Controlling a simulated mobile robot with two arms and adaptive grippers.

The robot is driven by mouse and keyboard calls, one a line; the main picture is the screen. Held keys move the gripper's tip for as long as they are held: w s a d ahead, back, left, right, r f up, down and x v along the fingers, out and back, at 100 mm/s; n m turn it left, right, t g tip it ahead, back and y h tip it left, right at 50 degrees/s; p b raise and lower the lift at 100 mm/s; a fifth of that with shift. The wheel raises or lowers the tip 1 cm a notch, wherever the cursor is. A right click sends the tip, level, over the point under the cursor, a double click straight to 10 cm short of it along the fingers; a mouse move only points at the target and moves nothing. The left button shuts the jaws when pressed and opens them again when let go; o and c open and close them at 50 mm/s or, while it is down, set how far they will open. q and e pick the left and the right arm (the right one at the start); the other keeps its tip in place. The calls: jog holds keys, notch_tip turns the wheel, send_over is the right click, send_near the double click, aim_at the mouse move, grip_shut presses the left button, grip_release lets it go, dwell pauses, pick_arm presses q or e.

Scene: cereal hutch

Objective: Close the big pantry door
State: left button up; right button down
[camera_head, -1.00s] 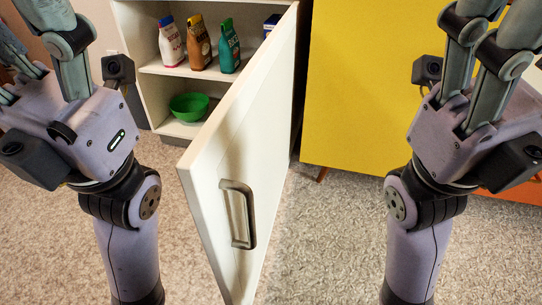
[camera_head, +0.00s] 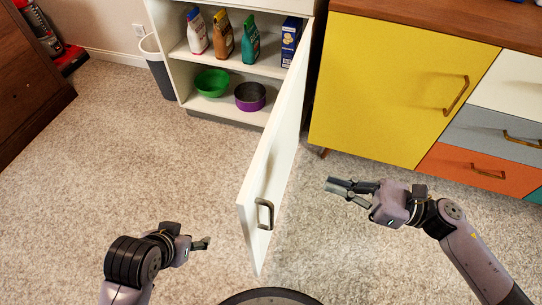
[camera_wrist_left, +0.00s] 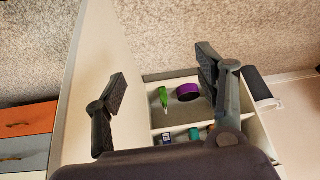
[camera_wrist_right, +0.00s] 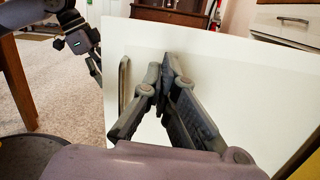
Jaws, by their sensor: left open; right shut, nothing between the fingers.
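The big white pantry door (camera_head: 278,152) stands wide open, swung out toward me from the right side of the white pantry. Its metal handle (camera_head: 265,214) is on the face turned to the right, near the free edge. My right gripper (camera_head: 335,187) is shut and empty, to the right of the door and apart from it in the head view. In the right wrist view its fingertips (camera_wrist_right: 170,72) point at the door face (camera_wrist_right: 235,75), with the handle (camera_wrist_right: 124,84) to their left. My left gripper (camera_head: 205,244) is open and empty, low on the door's left side; the left wrist view shows its spread fingers (camera_wrist_left: 160,90).
The pantry shelves (camera_head: 218,54) hold several bottles, a blue box (camera_head: 290,42), a green bowl (camera_head: 212,82) and a purple bowl (camera_head: 250,97). A bin (camera_head: 158,66) stands at left. A yellow-fronted cabinet (camera_head: 395,90) is close right of the door. The carpet left of the door is clear.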

jog(key=s+d+f+n+g+h, duration=0.1)
jog(key=f, duration=0.1)
pick_arm(q)
jog(key=s+g, duration=0.1)
jog(key=s, duration=0.1)
jog(key=s+a+g+p, duration=0.1)
jog(key=s, duration=0.1)
jog(key=shift+s, duration=0.4)
pick_arm(e)
send_near(262, 177)
jog(key=x, duration=0.7)
jog(key=shift+a, duration=0.1)
pick_arm(q)
jog(key=shift+a, duration=0.1)
